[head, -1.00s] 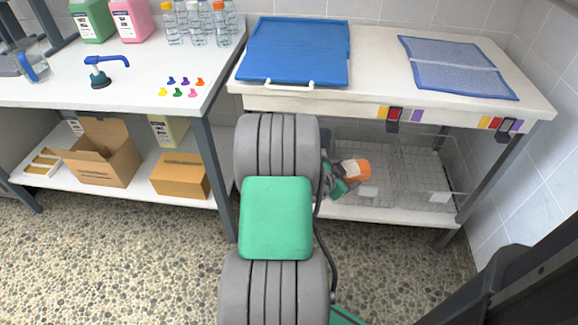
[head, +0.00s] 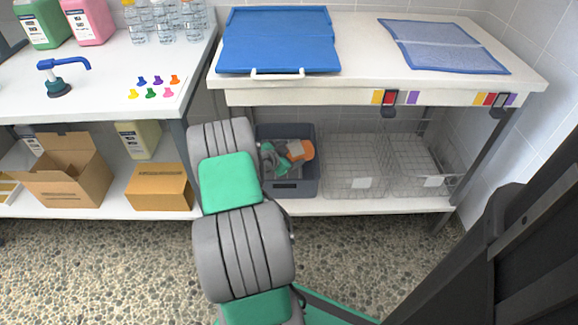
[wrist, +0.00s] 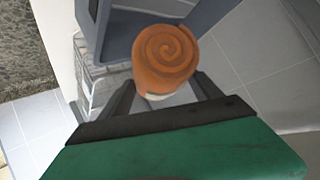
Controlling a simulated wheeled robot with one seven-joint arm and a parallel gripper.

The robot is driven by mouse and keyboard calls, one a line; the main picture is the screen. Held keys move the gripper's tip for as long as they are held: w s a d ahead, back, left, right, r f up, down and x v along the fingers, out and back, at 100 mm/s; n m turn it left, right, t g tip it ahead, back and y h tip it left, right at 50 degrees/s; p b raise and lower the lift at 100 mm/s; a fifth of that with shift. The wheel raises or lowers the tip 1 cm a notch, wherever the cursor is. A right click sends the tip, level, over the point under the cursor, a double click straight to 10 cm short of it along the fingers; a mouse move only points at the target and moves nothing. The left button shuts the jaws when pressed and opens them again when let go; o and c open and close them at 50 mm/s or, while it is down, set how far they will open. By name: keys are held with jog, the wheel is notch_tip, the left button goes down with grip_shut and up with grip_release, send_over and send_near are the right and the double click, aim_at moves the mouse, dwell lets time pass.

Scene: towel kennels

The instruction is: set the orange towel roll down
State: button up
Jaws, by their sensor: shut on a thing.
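The orange towel roll (head: 301,150) shows at the end of my arm under the right-hand table. In the wrist view its spiral end (wrist: 165,58) faces the camera, with a whitish band below it. My gripper (head: 284,156) is shut on the roll; the two dark fingers (wrist: 165,92) stand on either side of it in the wrist view. In the head view the roll overlaps the opening of a grey bin (head: 296,188) on the lower shelf. The bin also shows beyond the roll in the wrist view (wrist: 205,17). I cannot tell whether the roll is inside its rim.
Two wire baskets (head: 354,182) stand to the right of the bin on the lower shelf (head: 390,206). The tabletop (head: 365,85) above limits the height. A table leg (head: 180,135) and a cardboard box (head: 160,187) are left of my arm. Bare shelf shows along the front edge.

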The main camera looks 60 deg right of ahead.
jog(key=shift+w+d+f, duration=0.2)
jog(key=shift+w+f, duration=0.05)
jog(key=shift+f, duration=0.15)
notch_tip(320, 180, down, 4)
jog(key=shift+w+d+r+b, duration=0.15)
jog(key=shift+r+b, duration=0.1)
jog(key=shift+b, duration=0.8)
jog(key=shift+r, duration=0.1)
jog(key=shift+f+b, duration=0.4)
jog(key=shift+f, duration=0.05)
jog(key=shift+f, duration=0.2)
jog(key=shift+r, duration=0.1)
jog(key=o, duration=2)
